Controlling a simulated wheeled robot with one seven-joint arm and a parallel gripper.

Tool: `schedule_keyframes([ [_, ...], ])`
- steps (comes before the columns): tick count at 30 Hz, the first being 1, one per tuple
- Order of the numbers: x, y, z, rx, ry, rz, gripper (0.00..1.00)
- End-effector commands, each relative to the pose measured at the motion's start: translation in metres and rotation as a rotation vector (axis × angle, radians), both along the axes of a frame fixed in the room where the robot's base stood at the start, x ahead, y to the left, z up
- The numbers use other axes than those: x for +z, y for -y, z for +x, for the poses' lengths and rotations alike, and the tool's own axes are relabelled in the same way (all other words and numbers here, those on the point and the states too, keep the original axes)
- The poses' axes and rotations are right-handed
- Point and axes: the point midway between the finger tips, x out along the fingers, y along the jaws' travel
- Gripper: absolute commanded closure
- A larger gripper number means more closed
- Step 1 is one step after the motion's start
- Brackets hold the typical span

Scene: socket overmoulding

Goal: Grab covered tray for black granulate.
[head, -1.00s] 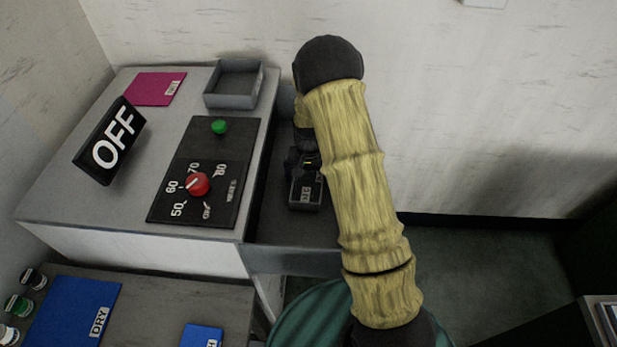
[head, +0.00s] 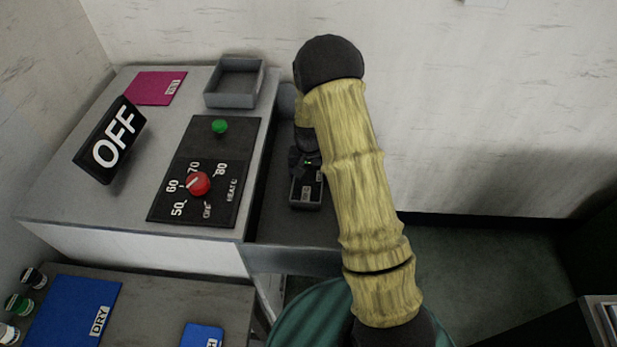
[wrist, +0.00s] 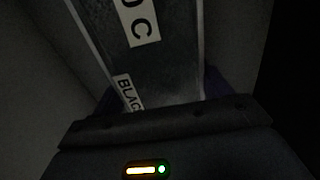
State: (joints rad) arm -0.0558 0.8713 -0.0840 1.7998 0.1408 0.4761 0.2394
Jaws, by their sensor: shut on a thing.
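The tray (wrist: 165,60) fills the upper middle of the wrist view. It is dark with pale edges and has white labels, one reading "BLAC" before it is cut off. In the head view a small dark box-like end with a pale label, which I take to be this tray (head: 306,196), shows in the recess right of the control cabinet. My gripper (wrist: 160,100) is shut on the tray, with dark purple finger parts at both its sides. In the head view my gripper (head: 302,172) is partly hidden by my arm.
The grey cabinet (head: 75,200) stands close left of my gripper, with a control panel (head: 188,215), an OFF sign (head: 110,140) and an open grey tray (head: 235,97) on top. A white wall is behind. Blue cards (head: 75,310) lie on the lower table.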

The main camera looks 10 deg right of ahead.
Motion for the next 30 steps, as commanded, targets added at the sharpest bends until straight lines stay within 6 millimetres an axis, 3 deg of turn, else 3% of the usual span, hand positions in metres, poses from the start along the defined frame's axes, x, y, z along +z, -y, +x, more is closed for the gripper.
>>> schedule_keyframes([
  [8, 0.013, 0.0, 0.001, 0.001, 0.004, 0.0, 0.62],
  [22, 0.092, 0.0, 0.001, 0.001, 0.005, 0.0, 0.62],
  [30, 0.101, 0.0, 0.0, 0.0, 0.001, 0.0, 0.62],
])
